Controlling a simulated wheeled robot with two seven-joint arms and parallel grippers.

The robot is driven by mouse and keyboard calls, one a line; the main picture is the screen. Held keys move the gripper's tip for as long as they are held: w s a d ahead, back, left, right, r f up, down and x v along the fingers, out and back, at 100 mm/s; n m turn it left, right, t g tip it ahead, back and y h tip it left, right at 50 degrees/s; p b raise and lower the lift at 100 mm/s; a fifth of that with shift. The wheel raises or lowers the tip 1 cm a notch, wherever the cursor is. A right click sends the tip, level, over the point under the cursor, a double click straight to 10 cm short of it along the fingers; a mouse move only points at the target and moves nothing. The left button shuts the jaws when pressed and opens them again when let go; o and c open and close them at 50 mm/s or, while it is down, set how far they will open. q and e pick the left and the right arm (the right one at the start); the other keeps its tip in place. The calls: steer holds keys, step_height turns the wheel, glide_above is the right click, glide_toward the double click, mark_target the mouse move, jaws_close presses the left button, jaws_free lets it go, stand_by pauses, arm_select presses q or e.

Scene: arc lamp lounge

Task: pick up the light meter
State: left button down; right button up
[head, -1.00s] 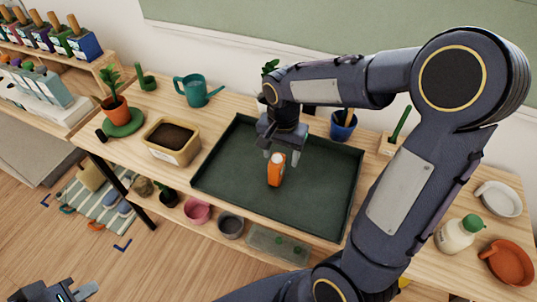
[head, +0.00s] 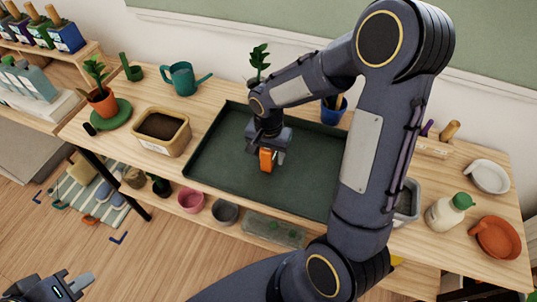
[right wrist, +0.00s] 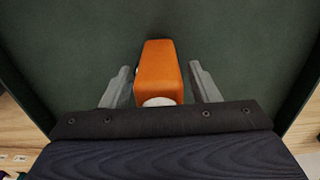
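The light meter (head: 267,160) is an orange block with a white round part, in the dark green tray (head: 205,158) on the wooden bench. In the right wrist view the light meter (right wrist: 159,72) is between the two grey fingers of my right gripper (right wrist: 162,84). Narrow gaps show between the fingers and its sides, so the gripper is open around it. In the head view my right gripper (head: 266,155) comes down from above and hides its upper part. My left gripper (head: 72,286) is at the bottom left, off the bench, partly cut off; its opening is unclear.
A soil-filled planter (head: 162,133), a teal watering can (head: 183,79) and a potted plant (head: 102,100) stand left of the tray. A white bottle (head: 448,211) and a terracotta dish (head: 496,237) are at the right. The tray floor around the meter is clear.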

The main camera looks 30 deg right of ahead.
steer(key=c, duration=1.1)
steer(key=shift+r, duration=0.15)
